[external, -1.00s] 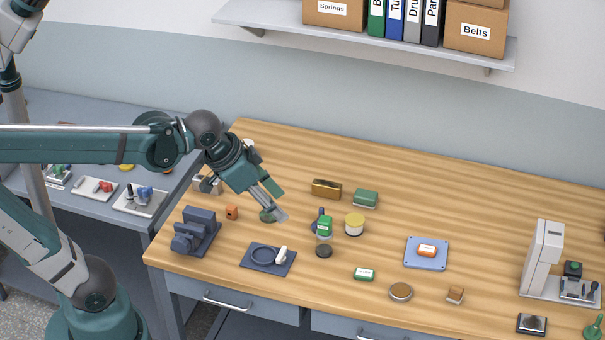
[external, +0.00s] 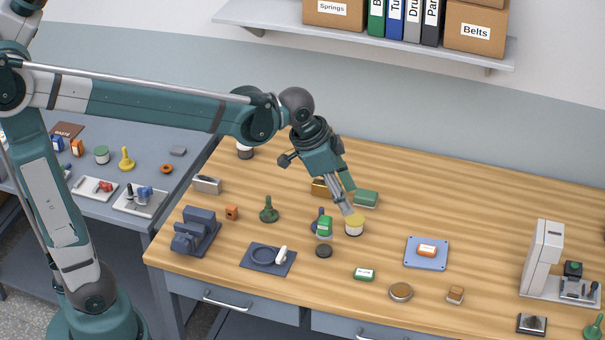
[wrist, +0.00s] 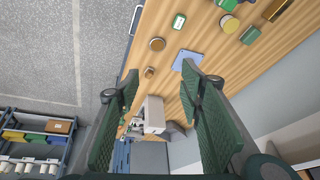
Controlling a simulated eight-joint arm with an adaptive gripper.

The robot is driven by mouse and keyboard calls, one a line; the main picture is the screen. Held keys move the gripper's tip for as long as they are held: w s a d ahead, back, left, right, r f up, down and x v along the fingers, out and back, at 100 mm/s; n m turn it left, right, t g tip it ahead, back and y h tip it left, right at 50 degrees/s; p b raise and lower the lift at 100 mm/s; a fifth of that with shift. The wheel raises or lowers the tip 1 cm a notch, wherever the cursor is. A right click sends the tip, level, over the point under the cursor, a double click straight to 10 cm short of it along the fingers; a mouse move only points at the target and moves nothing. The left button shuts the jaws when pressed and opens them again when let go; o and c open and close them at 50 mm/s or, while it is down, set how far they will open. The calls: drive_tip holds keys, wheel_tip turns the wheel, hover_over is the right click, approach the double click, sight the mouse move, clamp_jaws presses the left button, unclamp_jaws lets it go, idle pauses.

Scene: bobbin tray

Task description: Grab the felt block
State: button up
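No label marks the felt block. The likeliest match is the green block with a pale base (external: 366,198), lying at the middle of the wooden bench; it also shows at the top right of the wrist view (wrist: 250,35). I cannot rule out the small brown block with a pale band (external: 455,295) at the front right. My gripper (external: 349,203) is above the bench, just left of the green block in the external view, near the yellow-lidded jar (external: 354,226). In the wrist view its two fingers (wrist: 162,115) are wide apart with nothing between them.
A brass block (external: 319,186) is partly hidden behind my gripper. A green-and-white container (external: 324,226), a dark puck (external: 324,251) and a green-and-white block (external: 364,274) lie nearer the front. The back right of the bench is clear.

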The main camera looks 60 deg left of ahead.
drive_tip(key=w+d+f+m+g, duration=0.1)
drive_tip(key=w+d+f+m, duration=0.2)
drive_tip(key=w, duration=0.6)
drive_tip(key=m+g+b, duration=0.1)
drive_tip(key=m+g, duration=0.2)
drive_tip(key=m, duration=0.1)
hover_over(457, 289)
drive_tip(key=s+a, duration=0.1)
drive_tip(key=shift+h, duration=0.3)
wheel_tip(457, 289, down, 25)
drive_tip(key=shift+a+f, duration=0.1)
drive_tip(key=shift+a, duration=0.05)
drive_tip(key=shift+w+f, duration=0.1)
drive_tip(key=shift+f, duration=0.2)
drive_tip(key=shift+w+d+f, duration=0.1)
drive_tip(key=shift+d+f, duration=0.05)
drive_tip(key=shift+f, duration=0.5)
drive_tip(key=shift+d+f, duration=0.1)
drive_tip(key=shift+f, duration=0.55)
drive_tip(key=shift+w+d+f, duration=0.1)
drive_tip(key=shift+d+f, duration=0.05)
drive_tip(key=shift+f, duration=0.7)
drive_tip(key=shift+w+d+f, duration=0.1)
drive_tip(key=shift+d+f, duration=0.05)
drive_tip(key=shift+f, duration=0.7)
drive_tip(key=shift+w+d+f, duration=0.1)
drive_tip(key=shift+d+f, duration=0.05)
drive_tip(key=shift+f, duration=0.7)
drive_tip(key=shift+c, duration=0.6)
